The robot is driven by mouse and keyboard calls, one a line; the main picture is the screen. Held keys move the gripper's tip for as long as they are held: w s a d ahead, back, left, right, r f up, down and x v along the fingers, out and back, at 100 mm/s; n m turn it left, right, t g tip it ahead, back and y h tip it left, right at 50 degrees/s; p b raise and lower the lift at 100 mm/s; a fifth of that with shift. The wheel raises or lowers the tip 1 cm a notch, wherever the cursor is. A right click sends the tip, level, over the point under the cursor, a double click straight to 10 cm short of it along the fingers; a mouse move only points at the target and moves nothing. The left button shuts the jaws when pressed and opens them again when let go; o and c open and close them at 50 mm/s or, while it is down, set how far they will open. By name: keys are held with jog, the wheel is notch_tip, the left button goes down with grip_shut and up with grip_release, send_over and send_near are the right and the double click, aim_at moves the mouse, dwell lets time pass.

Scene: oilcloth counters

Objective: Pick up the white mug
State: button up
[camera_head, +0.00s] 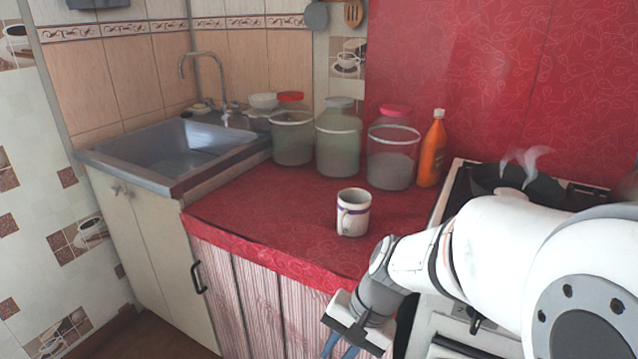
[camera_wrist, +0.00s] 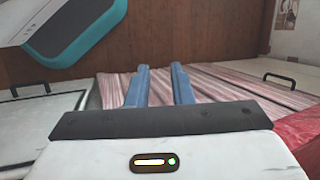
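The white mug (camera_head: 354,212) stands upright on the red oilcloth counter (camera_head: 285,215), near its front edge. It has a dark purple band, and its handle faces the camera, slightly left. My gripper (camera_head: 340,350) hangs in front of the counter, lower than the mug and apart from it, its fingertips cut off by the bottom edge of the head view. In the wrist view its two blue fingers (camera_wrist: 159,85) stand apart with nothing between them. The mug does not show in the wrist view.
Several things line the back of the counter: glass jars (camera_head: 338,140) with lids and an orange bottle (camera_head: 432,150). A metal sink (camera_head: 170,160) lies left, a stove (camera_head: 455,190) right. The counter around the mug is clear. A cabinet handle (camera_head: 198,278) sticks out below.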

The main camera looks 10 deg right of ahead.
aim_at(340, 227)
jog(key=w+d+r+m+t+y+p, duration=0.1)
jog(key=w+r+m+t+p, duration=0.1)
jog(key=w+r+m+p, duration=0.1)
jog(key=w+d+r+m+t+y+p, duration=0.1)
jog(key=w+r+m+t+y+p, duration=0.1)
jog(key=w+r+m+p, duration=0.2)
jog(key=w+d+r+m+t+y+p, duration=0.1)
jog(key=w+r+m+t+y+p, duration=0.1)
jog(key=w+m+p, duration=0.4)
jog(key=shift+w+r+m+t, duration=0.3)
jog(key=shift+w+r+m, duration=0.2)
jog(key=shift+w+m, duration=0.3)
jog(key=shift+w+r+m+t, duration=0.3)
jog(key=shift+w+r+m, duration=0.25)
jog(key=shift+m, duration=0.35)
jog(key=w+d+m+t+p, duration=0.1)
jog(key=w+d+m, duration=0.1)
jog(key=w+d+m+t+p, duration=0.1)
jog(key=d+m+t, duration=0.1)
jog(key=shift+w+d+r+m+h+p, duration=0.1)
jog(key=shift+w+d+m+h+p, duration=0.15)
jog(key=shift+w+m+h+p, duration=0.15)
jog(key=shift+w+d, duration=0.15)
jog(key=shift+d, duration=0.05)
jog(key=shift+w+a+f+m, duration=0.1)
jog(key=shift+w+f+m, duration=0.15)
jog(key=shift+w+m, duration=0.05)
jog(key=x, duration=0.7)
jog(key=shift+w, duration=0.1)
jog(key=shift+c, duration=0.2)
